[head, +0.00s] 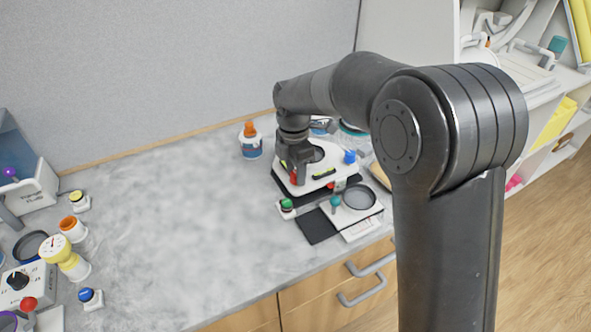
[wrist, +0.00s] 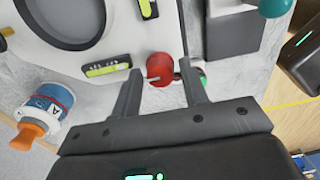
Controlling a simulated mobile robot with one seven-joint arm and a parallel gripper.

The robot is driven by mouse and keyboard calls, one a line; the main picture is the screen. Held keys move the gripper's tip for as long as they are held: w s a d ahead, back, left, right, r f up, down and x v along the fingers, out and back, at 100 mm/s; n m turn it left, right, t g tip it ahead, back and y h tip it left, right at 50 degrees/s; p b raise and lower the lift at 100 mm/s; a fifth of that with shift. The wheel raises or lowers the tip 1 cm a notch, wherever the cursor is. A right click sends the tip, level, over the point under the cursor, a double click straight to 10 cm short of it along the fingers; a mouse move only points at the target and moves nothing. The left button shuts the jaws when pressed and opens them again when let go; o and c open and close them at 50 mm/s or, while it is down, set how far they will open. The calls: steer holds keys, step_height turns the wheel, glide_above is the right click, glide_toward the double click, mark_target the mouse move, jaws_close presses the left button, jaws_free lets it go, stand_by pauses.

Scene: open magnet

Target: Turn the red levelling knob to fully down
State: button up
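The red levelling knob (wrist: 160,69) sits at the edge of a white levelling plate (wrist: 130,38), with a short pale pointer on its left side. In the head view the knob (head: 294,178) shows just below my gripper (head: 294,167). In the wrist view my gripper (wrist: 160,76) has its two fingers apart, one on each side of the knob. A gap shows between the knob and each finger, so it looks open and not pressed on the knob. The plate carries two yellow-green level vials (wrist: 108,66) and a blue knob (head: 349,157) at its far right.
A blue-and-white bottle with an orange cap (head: 250,140) stands left of the plate. A green button (head: 287,204), a teal knob (head: 335,201) and a dark round dish (head: 359,197) are in front. Several devices stand at far left. The counter's middle (head: 180,215) is clear.

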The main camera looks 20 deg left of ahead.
steer(key=c, duration=0.8)
steer(key=shift+m, duration=0.3)
